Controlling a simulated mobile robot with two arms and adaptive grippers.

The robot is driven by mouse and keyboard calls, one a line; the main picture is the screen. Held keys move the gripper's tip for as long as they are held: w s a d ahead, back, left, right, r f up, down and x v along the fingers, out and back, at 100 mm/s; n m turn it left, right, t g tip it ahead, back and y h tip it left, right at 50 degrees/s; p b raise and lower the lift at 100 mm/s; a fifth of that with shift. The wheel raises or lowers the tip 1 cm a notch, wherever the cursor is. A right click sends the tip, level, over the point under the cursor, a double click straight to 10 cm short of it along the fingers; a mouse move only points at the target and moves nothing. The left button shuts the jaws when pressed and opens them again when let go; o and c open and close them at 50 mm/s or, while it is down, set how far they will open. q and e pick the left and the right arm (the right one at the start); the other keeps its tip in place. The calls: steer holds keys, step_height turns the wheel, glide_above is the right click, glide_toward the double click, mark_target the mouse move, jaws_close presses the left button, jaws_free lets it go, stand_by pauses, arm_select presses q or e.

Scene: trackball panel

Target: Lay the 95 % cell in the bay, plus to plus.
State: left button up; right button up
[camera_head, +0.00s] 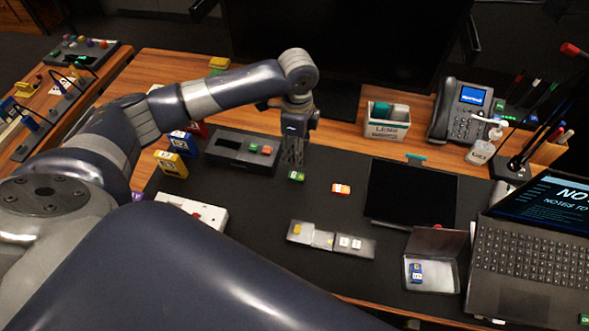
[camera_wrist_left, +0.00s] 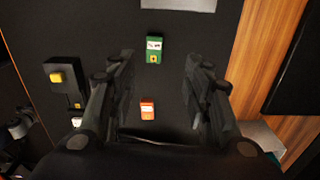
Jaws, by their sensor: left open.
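A green cell (camera_head: 296,176) with a small label lies on the dark mat (camera_head: 270,212), just below my left gripper (camera_head: 292,162). An orange cell (camera_head: 341,189) lies to its right. In the left wrist view the green cell (camera_wrist_left: 154,50) and orange cell (camera_wrist_left: 147,108) both show between the open fingers of my left gripper (camera_wrist_left: 160,62), which holds nothing. A blue cell (camera_head: 416,272) lies in an open box (camera_head: 440,248). The charge figures and plus marks are too small to read. A dark panel (camera_head: 225,158) has a black recess that may be the bay. My right gripper is not in view.
A grey strip (camera_head: 325,244) with a yellow part and white labels lies on the mat. A black tablet (camera_head: 408,192), laptop (camera_head: 530,250) and phone (camera_head: 462,110) stand right. Yellow and blue boxes (camera_head: 172,164) and a white panel (camera_head: 190,208) stand left.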

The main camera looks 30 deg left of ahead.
mark_target(296, 176)
arm_select(q)
steer(key=f, duration=0.3)
steer(key=shift+s+d+f, duration=0.1)
steer(key=shift+s+f, duration=0.15)
steer(key=shift+f, duration=0.1)
steer(key=f, duration=0.2)
steer(key=f+p, duration=0.1)
steer(key=f, duration=0.2)
steer(key=shift+s+d+f, duration=0.1)
steer(key=shift+s+f, duration=0.15)
steer(key=shift+f, duration=0.45)
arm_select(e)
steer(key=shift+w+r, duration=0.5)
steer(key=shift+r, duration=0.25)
arm_select(q)
steer(key=shift+c, duration=0.6)
jaws_close()
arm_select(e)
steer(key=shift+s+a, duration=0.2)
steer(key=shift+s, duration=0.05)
